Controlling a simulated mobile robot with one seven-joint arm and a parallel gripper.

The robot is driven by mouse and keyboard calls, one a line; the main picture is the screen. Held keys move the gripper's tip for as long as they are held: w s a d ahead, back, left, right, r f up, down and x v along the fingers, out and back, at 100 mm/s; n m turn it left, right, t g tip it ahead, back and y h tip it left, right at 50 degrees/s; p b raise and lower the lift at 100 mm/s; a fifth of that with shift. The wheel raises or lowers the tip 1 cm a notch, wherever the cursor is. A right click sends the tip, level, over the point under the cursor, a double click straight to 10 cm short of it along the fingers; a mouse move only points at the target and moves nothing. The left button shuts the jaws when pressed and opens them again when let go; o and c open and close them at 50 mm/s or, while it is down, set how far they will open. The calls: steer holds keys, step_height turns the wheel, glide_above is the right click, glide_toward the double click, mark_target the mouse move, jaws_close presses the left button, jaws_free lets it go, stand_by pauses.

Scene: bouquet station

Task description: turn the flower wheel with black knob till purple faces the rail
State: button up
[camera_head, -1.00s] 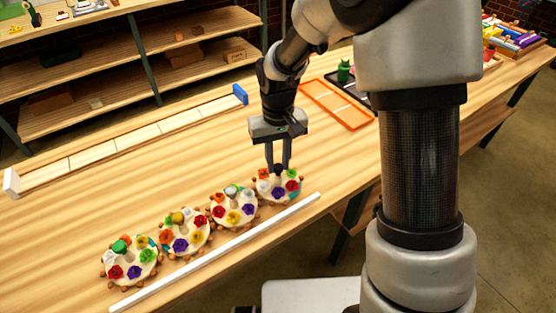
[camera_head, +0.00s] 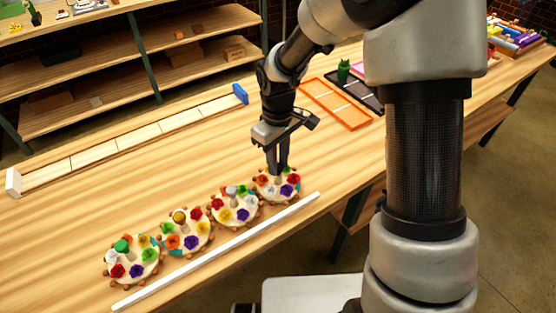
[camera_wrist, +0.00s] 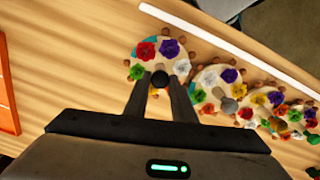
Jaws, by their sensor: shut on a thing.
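The flower wheel with the black knob (camera_wrist: 160,78) is the rightmost of the row in the head view (camera_head: 265,197), a round cream disk with coloured flowers and brown pegs around its edge. My gripper (camera_head: 278,172) points down over this wheel and is shut on the knob, which sits between the fingertips in the wrist view (camera_wrist: 160,80). The purple flower (camera_wrist: 170,47) is on the side towards the white rail (camera_wrist: 235,49), between a red flower (camera_wrist: 146,50) and a white flower (camera_wrist: 182,66). My fingers hide part of the wheel in both views.
Several similar flower wheels stand in a row to the left, close beside each other, such as the neighbouring one (camera_head: 233,206). The white rail (camera_head: 220,250) runs along their near side. An orange tray (camera_head: 335,103) lies at the back right.

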stand_by(0.3)
steer(key=o, duration=1)
step_height(320, 180, up, 18)
steer(key=shift+f+p, duration=0.25)
steer(key=shift+p, duration=0.4)
steer(key=s+d+r+m+t+p, duration=0.1)
steer(key=s+d+r+m+t, duration=0.1)
steer(key=s, duration=0.4)
steer(key=s+d+r+m+t+p, duration=0.1)
steer(key=s+d+r+m+p, duration=0.1)
steer(key=s+d+r+m, duration=0.2)
steer(key=s+d+r+m+t+p, duration=0.1)
steer(key=s+d+r+m+t, duration=0.1)
steer(key=s+d+r, duration=0.3)
steer(key=shift+s+d+m+t, duration=0.1)
steer(key=shift+s+d+m, duration=0.1)
steer(key=shift+s, duration=0.5)
steer(key=shift+s+d+m+t, duration=0.1)
steer(key=shift+s+d+m, duration=0.05)
steer(key=shift+s, duration=0.5)
steer(key=shift+s+d+m+t, duration=0.1)
steer(key=shift+s+d+m, duration=0.1)
steer(key=shift+s, duration=0.5)
